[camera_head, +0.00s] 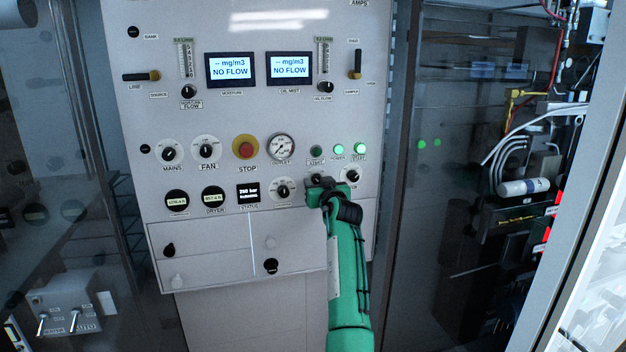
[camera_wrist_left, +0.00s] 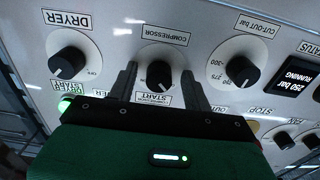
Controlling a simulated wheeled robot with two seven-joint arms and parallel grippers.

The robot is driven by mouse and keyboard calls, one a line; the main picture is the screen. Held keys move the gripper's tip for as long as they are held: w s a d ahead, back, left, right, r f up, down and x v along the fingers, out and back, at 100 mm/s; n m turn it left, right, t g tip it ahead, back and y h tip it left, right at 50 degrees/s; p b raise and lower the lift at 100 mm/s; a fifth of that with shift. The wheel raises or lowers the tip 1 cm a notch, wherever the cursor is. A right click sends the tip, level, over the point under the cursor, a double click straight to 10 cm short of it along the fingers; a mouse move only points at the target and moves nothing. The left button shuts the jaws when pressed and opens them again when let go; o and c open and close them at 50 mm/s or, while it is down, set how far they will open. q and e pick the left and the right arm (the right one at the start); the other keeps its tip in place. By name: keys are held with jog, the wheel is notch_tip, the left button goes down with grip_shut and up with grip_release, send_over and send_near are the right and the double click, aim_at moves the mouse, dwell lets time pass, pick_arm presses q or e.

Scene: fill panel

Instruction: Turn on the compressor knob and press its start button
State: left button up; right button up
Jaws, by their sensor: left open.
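The compressor knob (camera_wrist_left: 160,75) is black on a white round plate under a COMPRESSOR label. My left gripper (camera_wrist_left: 159,73) is open, with one finger on each side of this knob; whether the fingers touch it is unclear. In the head view the knob (camera_head: 316,179) shows just above my green left gripper (camera_head: 324,190), which partly covers it. The compressor start button (camera_head: 316,151) is dull green, above the knob in the head view. In the wrist view its START label shows, but my gripper body hides the button. My right gripper is not in view.
The dryer knob (camera_head: 352,175) and cut-out knob (camera_head: 282,189) flank the compressor knob closely. Two lit green lamps (camera_head: 338,149) (camera_head: 360,149) sit right of the start button. A red STOP button (camera_head: 245,147) and a status display (camera_head: 249,193) are further left.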

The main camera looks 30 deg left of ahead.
pick_arm(q)
jog(key=shift+r, duration=0.15)
jog(key=shift+c, duration=0.9)
jog(key=c, duration=0.8)
